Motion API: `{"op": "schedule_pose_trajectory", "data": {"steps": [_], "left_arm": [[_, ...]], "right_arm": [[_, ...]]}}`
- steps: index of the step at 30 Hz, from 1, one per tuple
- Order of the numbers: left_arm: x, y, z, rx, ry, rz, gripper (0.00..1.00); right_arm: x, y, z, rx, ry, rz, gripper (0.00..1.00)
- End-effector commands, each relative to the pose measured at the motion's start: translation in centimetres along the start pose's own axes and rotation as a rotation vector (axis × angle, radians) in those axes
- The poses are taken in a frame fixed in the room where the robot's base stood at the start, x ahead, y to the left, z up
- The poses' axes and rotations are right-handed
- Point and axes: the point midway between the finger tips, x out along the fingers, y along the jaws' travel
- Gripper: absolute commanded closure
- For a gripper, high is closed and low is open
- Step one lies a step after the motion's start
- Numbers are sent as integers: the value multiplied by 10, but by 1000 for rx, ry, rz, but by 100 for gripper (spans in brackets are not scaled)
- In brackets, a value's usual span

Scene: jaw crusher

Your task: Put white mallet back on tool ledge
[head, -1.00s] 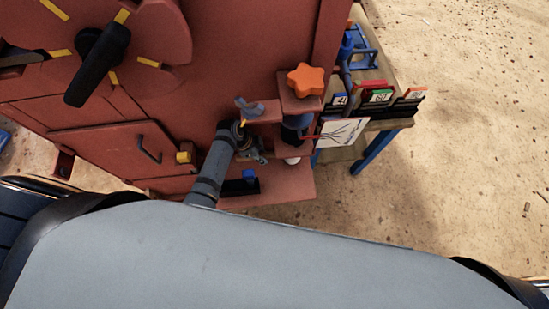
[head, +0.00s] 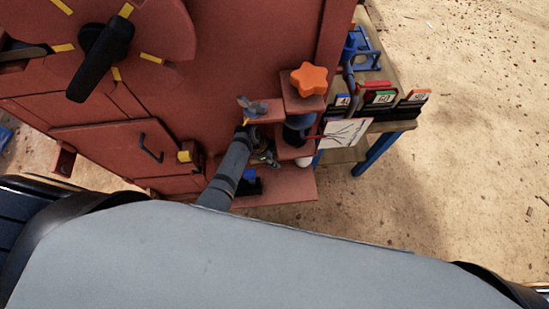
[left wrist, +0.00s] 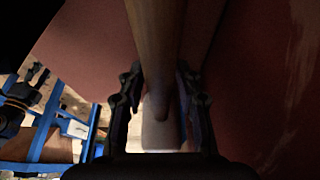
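The white mallet shows in the head view only as a small white end (head: 303,161) below a small red shelf. In the left wrist view its pale head (left wrist: 160,128) and what looks like its brown handle (left wrist: 155,45) lie between the fingers. My left gripper (head: 268,155) is at the red machine's front, its fingers (left wrist: 160,85) closed in on both sides of the handle. A wide red ledge (head: 290,187), likely the tool ledge, lies below the gripper. My forearm hides part of it. My right gripper is out of view.
An orange star knob (head: 309,79) and a grey wing nut (head: 252,106) sit on red brackets just above the gripper. A white card (head: 345,133) juts out at right. A blue-legged bench (head: 376,152) stands beyond. A black holder with a blue piece (head: 249,175) is on the ledge.

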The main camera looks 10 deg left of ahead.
Motion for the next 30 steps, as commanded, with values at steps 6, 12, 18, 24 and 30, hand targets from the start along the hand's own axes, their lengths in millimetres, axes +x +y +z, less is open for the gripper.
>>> {"op": "schedule_pose_trajectory", "data": {"steps": [6,12,18,24,30], "left_arm": [[0,0,0,0,0,0,55],[-8,0,-1,0,0,-2,55],[-52,-1,-1,1,-1,-5,55],[-97,-1,-1,2,-1,-3,55],[-120,0,-1,1,0,-1,55]], "right_arm": [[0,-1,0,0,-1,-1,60],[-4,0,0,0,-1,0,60],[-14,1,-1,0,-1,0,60],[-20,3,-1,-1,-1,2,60],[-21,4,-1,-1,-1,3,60]]}}
